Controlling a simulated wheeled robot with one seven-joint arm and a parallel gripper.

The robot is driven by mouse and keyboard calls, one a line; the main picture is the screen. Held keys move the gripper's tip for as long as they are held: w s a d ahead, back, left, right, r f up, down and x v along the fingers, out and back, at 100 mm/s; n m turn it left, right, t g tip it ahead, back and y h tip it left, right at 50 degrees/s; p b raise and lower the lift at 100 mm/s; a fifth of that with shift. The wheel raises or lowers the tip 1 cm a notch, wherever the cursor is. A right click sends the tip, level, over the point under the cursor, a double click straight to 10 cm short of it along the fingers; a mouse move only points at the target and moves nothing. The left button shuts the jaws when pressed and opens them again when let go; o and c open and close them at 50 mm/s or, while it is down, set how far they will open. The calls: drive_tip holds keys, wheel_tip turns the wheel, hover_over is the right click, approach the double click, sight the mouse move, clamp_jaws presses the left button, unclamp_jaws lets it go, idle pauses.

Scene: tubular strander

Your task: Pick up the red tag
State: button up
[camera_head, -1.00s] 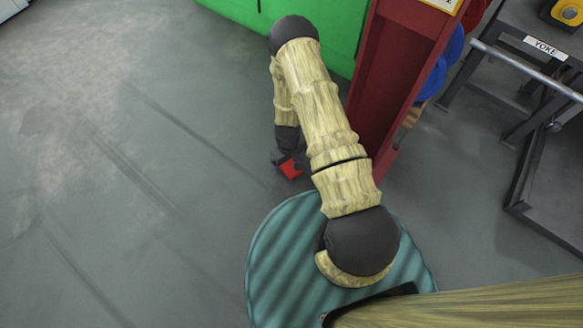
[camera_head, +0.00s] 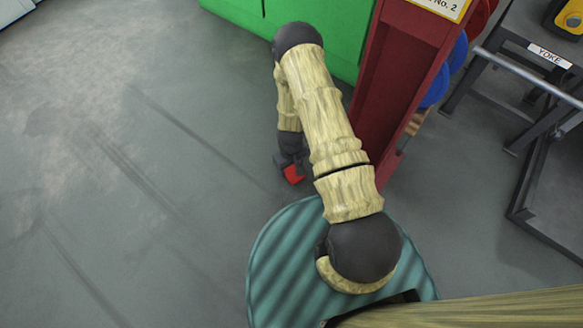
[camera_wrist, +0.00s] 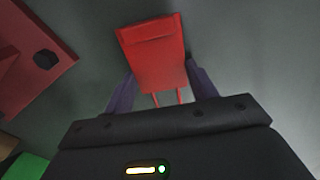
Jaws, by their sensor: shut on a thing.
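The red tag (camera_wrist: 155,55) is a flat red piece with a raised band at its far end. In the wrist view it sits between the two dark fingers of my gripper (camera_wrist: 160,90), and they are shut on it. Two thin red strips run from the tag back toward the palm. In the head view my gripper (camera_head: 290,167) hangs low beside the dark red frame, with a small red part of the tag (camera_head: 293,174) showing below it. The rest of the tag is hidden there by the gripper and arm.
A dark red upright frame (camera_head: 395,85) stands just right of my arm, with blue reels (camera_head: 436,84) behind it. A green cabinet (camera_head: 235,12) is at the back. A dark stand labelled YOKE (camera_head: 549,56) is at right. The grey floor at left is clear.

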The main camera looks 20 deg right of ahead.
wheel_tip(320, 180, up, 10)
drive_tip(key=p, duration=0.6)
drive_tip(key=shift+p, duration=0.4)
drive_tip(key=shift+r, duration=0.1)
idle(0.6)
wheel_tip(320, 180, up, 21)
drive_tip(key=m+p, duration=0.2)
drive_tip(key=p, duration=0.9)
hover_over(290, 168)
drive_tip(key=w, duration=0.5)
wheel_tip(290, 168, up, 18)
drive_tip(key=w+m+p, duration=0.1)
drive_tip(key=p, duration=0.5)
drive_tip(key=shift+d+f+m, duration=0.25)
drive_tip(key=shift+d+m, duration=0.05)
drive_tip(key=shift+d, duration=0.15)
